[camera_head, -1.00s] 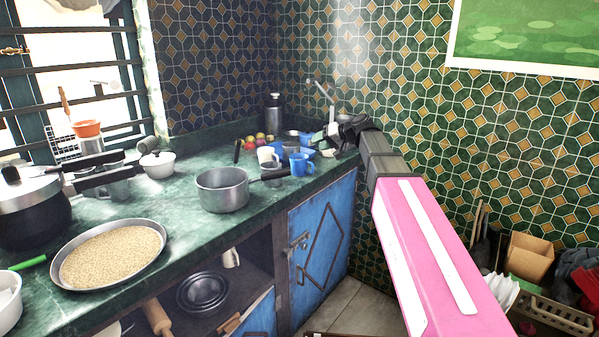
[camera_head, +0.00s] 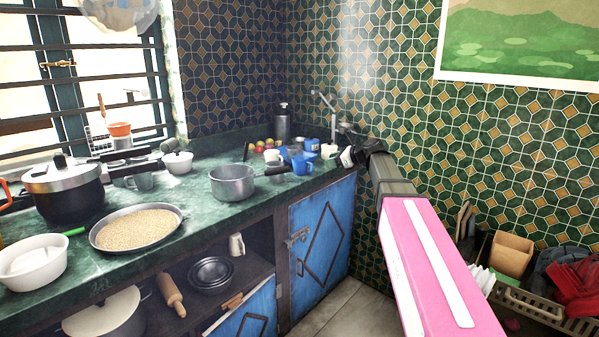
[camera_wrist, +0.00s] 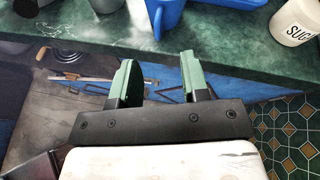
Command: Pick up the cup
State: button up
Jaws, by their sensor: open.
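A blue cup (camera_head: 303,165) stands on the green counter near its front edge, at the right end, in the head view. In the wrist view a blue cup (camera_wrist: 166,14) shows at the top edge, partly cut off. A white cup (camera_head: 272,156) stands left of the blue one in the head view. My gripper (camera_wrist: 159,72) is open and empty, with its two green-padded fingers apart and pointing toward the counter edge below the blue cup. It is not touching the cup. In the head view my gripper (camera_head: 349,157) is right of the cups, small and partly hidden by my arm.
A grey saucepan (camera_head: 232,182) stands left of the cups. A white jar lettered "SUG" (camera_wrist: 297,22) stands at the right in the wrist view. Another blue object (camera_wrist: 237,3) is cut off at the top. Blue cabinet doors (camera_head: 322,238) lie below the counter (camera_head: 195,210).

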aim_at(312, 168)
jog(key=shift+m, duration=0.9)
jog(key=x, duration=0.5)
jog(key=f+x, duration=0.1)
jog(key=x, duration=0.4)
jog(key=shift+s+f, duration=0.1)
grip_shut()
